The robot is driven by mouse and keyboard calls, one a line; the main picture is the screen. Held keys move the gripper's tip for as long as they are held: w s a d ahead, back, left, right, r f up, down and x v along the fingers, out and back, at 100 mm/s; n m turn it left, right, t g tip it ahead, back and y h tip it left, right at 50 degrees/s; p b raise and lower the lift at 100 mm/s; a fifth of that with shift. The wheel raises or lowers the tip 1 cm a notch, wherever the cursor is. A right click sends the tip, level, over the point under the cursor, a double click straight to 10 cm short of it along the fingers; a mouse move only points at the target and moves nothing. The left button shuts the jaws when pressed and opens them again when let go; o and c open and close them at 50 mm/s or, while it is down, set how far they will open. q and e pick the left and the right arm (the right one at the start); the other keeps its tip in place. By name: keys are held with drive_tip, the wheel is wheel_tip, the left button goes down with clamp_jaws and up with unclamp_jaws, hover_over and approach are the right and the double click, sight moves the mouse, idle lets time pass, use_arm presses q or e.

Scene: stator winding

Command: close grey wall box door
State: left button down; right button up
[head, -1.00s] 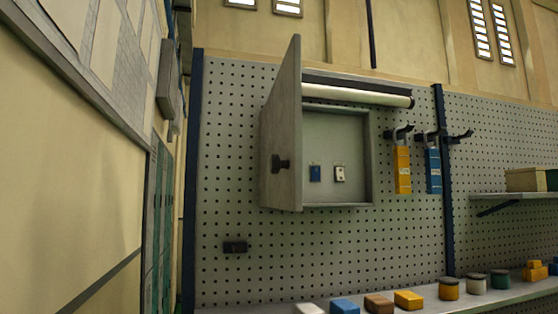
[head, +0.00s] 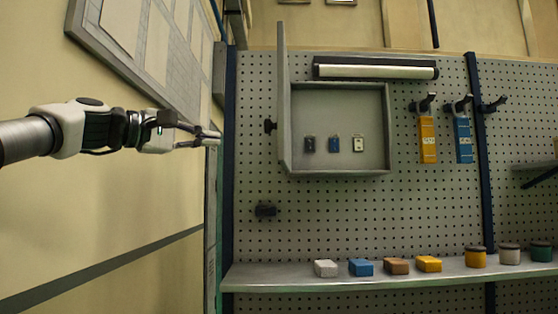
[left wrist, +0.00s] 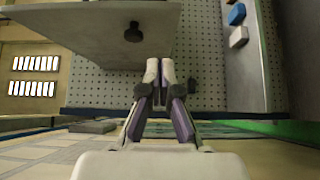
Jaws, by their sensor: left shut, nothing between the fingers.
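The grey wall box (head: 340,175) hangs on the pegboard in the head view, with its inside showing. Its grey door (head: 284,110) stands open, swung out from the left side and seen almost edge-on. A dark knob (head: 270,126) is on the door's outer face. In the left wrist view, the door (left wrist: 95,35) and its knob (left wrist: 133,33) are just ahead and to the left of the fingertips. My left gripper (head: 216,137) is shut and empty, left of the door and apart from it; it also shows in the left wrist view (left wrist: 160,72). My right gripper is not in view.
A shelf (head: 300,278) with blocks and jars runs below. A board hangs on the left wall.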

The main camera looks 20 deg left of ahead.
use_arm(q)
drive_tip(key=f+p+x, duration=0.1)
drive_tip(key=p+x, duration=1)
drive_tip(key=x, duration=0.2)
drive_tip(key=shift+d+p, duration=0.35)
drive_tip(key=shift+d, duration=0.2)
